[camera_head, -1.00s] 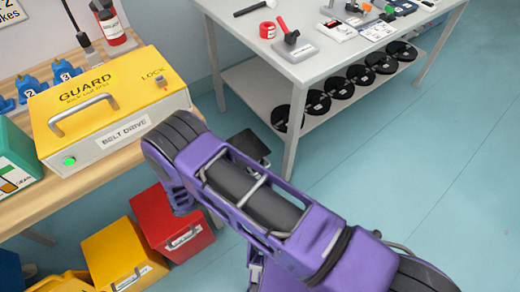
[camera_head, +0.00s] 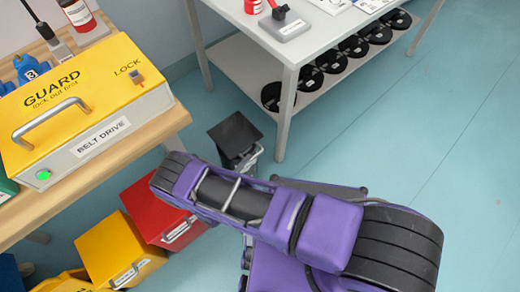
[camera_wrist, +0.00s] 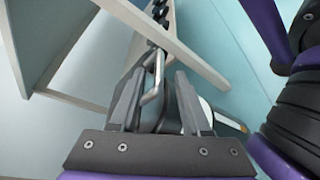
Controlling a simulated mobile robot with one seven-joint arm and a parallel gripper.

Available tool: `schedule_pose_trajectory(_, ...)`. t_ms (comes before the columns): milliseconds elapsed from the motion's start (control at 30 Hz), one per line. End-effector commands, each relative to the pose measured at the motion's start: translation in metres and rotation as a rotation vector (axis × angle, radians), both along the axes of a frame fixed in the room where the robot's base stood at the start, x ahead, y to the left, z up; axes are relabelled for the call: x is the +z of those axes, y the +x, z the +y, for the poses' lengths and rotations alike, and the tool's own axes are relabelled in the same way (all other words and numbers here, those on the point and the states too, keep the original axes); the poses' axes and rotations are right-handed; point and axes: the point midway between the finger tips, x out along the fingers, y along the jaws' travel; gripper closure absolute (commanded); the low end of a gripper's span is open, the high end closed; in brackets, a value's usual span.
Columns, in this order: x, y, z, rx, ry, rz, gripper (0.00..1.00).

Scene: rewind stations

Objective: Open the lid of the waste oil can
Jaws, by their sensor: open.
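A small dark can (camera_head: 234,132) stands on the floor between the wooden bench and the grey table, with a black lid top and a metal bar at its front. I take it for the waste oil can; its label cannot be read. In the wrist view my gripper (camera_wrist: 158,88) is open, its two dark fingers either side of a bent metal handle (camera_wrist: 153,82) and a dark body. I cannot tell whether the fingers touch the handle. In the head view my purple arm hides the gripper.
A red bin (camera_head: 152,205) and a yellow bin (camera_head: 108,246) stand on the floor beside the can. The yellow guard box (camera_head: 75,85) sits on the wooden bench (camera_head: 120,150). The grey table (camera_head: 262,45) has black discs on its lower shelf. Floor at the right is clear.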

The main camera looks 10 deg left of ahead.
Motion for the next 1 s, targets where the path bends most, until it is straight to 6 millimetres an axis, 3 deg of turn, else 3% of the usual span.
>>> schedule_pose_trajectory(200,-0.011,0.043,-0.018,-0.004,-0.001,-0.002,0.53)
schedule_pose_trajectory(400,-0.016,0.069,-0.027,-0.002,0.000,-0.001,0.53)
schedule_pose_trajectory(833,-0.018,0.078,-0.031,-0.001,0.000,0.000,0.53)
schedule_pose_trajectory(1000,-0.018,0.078,-0.031,0.000,0.000,0.000,0.82)
